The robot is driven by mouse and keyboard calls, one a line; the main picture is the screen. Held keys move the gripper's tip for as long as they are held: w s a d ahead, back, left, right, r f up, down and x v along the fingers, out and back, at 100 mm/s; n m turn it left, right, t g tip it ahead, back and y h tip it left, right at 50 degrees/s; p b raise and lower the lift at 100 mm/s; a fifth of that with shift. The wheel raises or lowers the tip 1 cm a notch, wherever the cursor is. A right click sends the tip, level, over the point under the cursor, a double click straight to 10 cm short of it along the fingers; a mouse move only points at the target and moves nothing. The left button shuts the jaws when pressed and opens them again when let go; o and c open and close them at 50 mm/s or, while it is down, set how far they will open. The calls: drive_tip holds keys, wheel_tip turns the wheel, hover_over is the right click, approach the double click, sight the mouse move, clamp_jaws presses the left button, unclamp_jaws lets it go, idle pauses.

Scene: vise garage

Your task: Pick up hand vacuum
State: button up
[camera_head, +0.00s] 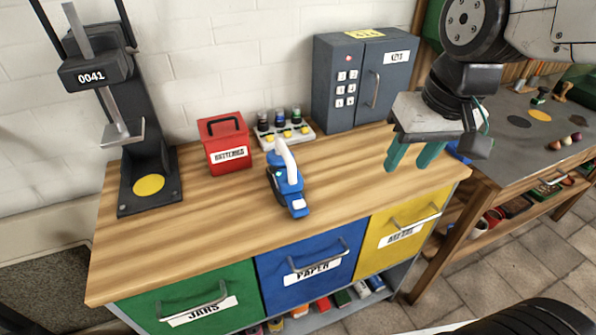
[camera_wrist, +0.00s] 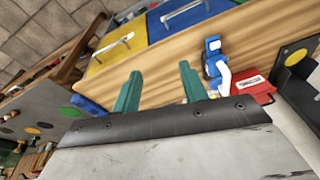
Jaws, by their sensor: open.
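The hand vacuum (camera_head: 287,183) is blue and white and rests on the wooden bench top, near its middle. Its white handle arches up at the back and its nose points to the front. My gripper (camera_head: 415,156) is open and empty, with two green fingers pointing down above the right end of the bench, well to the right of the vacuum. In the wrist view the hand vacuum (camera_wrist: 216,68) lies beyond the fingers of my gripper (camera_wrist: 160,92), to their right, and nothing is between the fingers.
A red batteries box (camera_head: 227,144), a rack of small bottles (camera_head: 283,128) and a grey keypad cabinet (camera_head: 362,80) stand behind the vacuum. A black press-like stand (camera_head: 150,184) is at the left end. Wood (camera_head: 200,220) in front of the vacuum is clear.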

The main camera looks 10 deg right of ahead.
drive_tip(key=w+a+f+y, duration=0.1)
drive_tip(key=w+a, duration=0.6)
drive_tip(key=w, duration=0.1)
drive_tip(key=n+t+y, duration=0.1)
hover_over(285, 148)
drive_tip(key=s+d, duration=0.2)
wheel_tip(285, 148, down, 3)
drive_tip(key=x, duration=0.8)
drive_tip(key=shift+a+f, duration=0.15)
clamp_jaws()
drive_tip(key=shift+w, duration=0.1)
